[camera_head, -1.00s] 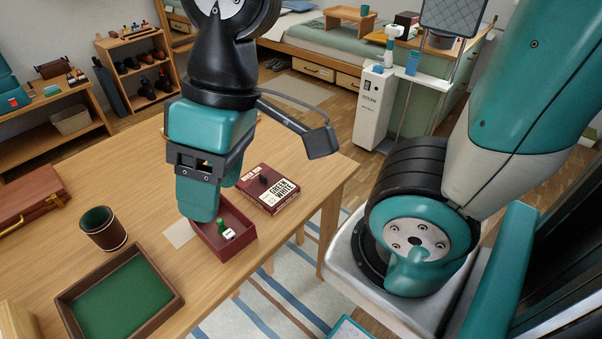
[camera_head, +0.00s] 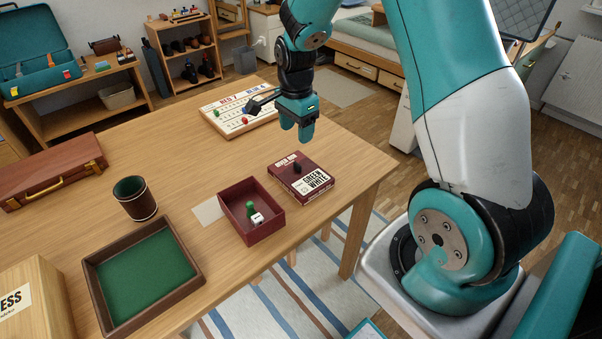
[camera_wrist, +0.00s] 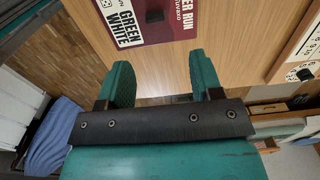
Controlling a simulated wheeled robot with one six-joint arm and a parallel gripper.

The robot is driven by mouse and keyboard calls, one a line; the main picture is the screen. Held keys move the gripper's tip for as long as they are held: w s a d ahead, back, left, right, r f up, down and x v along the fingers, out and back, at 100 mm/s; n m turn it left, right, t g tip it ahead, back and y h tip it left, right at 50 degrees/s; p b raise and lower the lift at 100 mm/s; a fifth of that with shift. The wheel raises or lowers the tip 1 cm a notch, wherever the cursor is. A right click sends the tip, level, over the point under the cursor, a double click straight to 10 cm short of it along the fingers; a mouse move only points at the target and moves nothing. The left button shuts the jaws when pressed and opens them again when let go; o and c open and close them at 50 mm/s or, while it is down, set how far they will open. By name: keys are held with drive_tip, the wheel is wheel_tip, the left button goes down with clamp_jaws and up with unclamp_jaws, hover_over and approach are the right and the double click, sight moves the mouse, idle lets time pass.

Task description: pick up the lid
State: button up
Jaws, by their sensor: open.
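The lid (camera_head: 315,182) is a flat dark red box top with a white "GREEN WHITE" label, lying on the wooden table with a small black pawn (camera_head: 297,168) on it. The matching open box (camera_head: 268,234) sits to its lower left, holding a green pawn and a white die. My gripper (camera_head: 304,136) is open and empty, above the table on the far side of the lid and apart from it. In the wrist view, my open fingers (camera_wrist: 162,82) point over bare table, with part of the lid (camera_wrist: 155,32) at the top edge.
A white game board (camera_head: 226,120) with pieces lies behind my gripper. A leather cup (camera_head: 137,204), a green-lined tray (camera_head: 96,292), a brown case (camera_head: 45,172) and a wooden chess box (camera_head: 35,310) stand to the left.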

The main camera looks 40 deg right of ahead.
hover_over(297, 164)
drive_tip(key=f, duration=0.5)
drive_tip(key=shift+w+d+f, duration=0.15)
drive_tip(key=shift+w+d, duration=0.05)
drive_tip(key=shift+w, duration=0.15)
drive_tip(key=shift+s+a+f+p, duration=0.1)
drive_tip(key=shift+s+f+p, duration=0.05)
drive_tip(key=shift+f, duration=1.2)
drive_tip(key=shift+s+a+f+p, duration=0.1)
drive_tip(key=shift+s+f+p, duration=0.05)
drive_tip(key=shift+f, duration=1.2)
drive_tip(key=c, duration=1)
drive_tip(key=shift+r, duration=0.15)
